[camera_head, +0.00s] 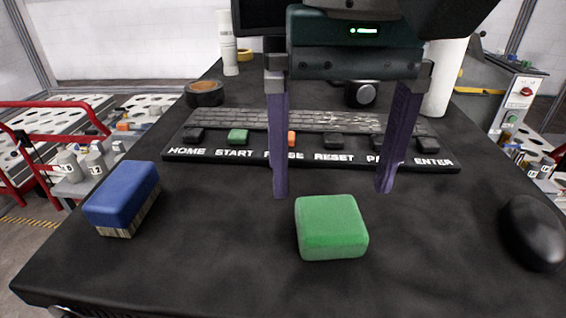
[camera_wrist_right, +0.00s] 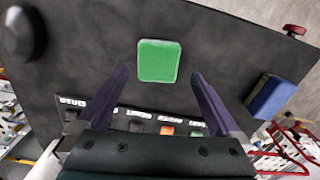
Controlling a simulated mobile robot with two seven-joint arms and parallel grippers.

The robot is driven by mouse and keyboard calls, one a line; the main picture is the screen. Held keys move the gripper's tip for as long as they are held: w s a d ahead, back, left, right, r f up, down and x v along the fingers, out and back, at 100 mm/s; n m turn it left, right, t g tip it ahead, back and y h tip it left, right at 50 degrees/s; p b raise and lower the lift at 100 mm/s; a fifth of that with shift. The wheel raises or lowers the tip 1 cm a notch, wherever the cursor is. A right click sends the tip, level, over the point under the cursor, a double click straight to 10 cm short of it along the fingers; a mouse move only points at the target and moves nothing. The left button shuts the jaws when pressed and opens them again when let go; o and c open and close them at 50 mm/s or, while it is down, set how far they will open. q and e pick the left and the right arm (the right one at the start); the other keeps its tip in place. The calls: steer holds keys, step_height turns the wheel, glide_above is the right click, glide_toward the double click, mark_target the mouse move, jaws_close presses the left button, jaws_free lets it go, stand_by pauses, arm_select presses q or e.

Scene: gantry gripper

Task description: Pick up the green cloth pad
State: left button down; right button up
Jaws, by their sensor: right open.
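The green cloth pad (camera_head: 331,228) is a rounded square block lying flat on the black table, near the middle front. My right gripper (camera_head: 333,192) is open, with its two purple fingers pointing down, behind the pad in the head view. Its jaws are empty. In the right wrist view the pad (camera_wrist_right: 159,60) lies beyond the fingertips, roughly centred between the fingers of the gripper (camera_wrist_right: 158,72). The fingers do not appear to touch the pad. My left gripper is in neither view.
A blue brush-like block (camera_head: 123,196) lies to the left and a black mouse (camera_head: 534,232) to the right. A labelled keyboard panel (camera_head: 312,158) lies behind the pad. A tape roll (camera_head: 205,93) and a white bottle (camera_head: 228,45) stand farther back. The table around the pad is clear.

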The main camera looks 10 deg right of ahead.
mark_target(332, 220)
steer(key=f, duration=0.3)
steer(key=f+p, duration=0.1)
steer(key=f, duration=0.1)
steer(key=shift+s+d+f, duration=0.2)
steer(key=shift+s, duration=0.05)
steer(key=shift+f, duration=0.25)
steer(key=shift+a, duration=0.1)
steer(key=c, duration=1.2)
steer(key=shift+r, duration=0.15)
steer(key=shift+r, duration=0.3)
step_height(332, 220, up, 19)
steer(key=shift+r, duration=0.1)
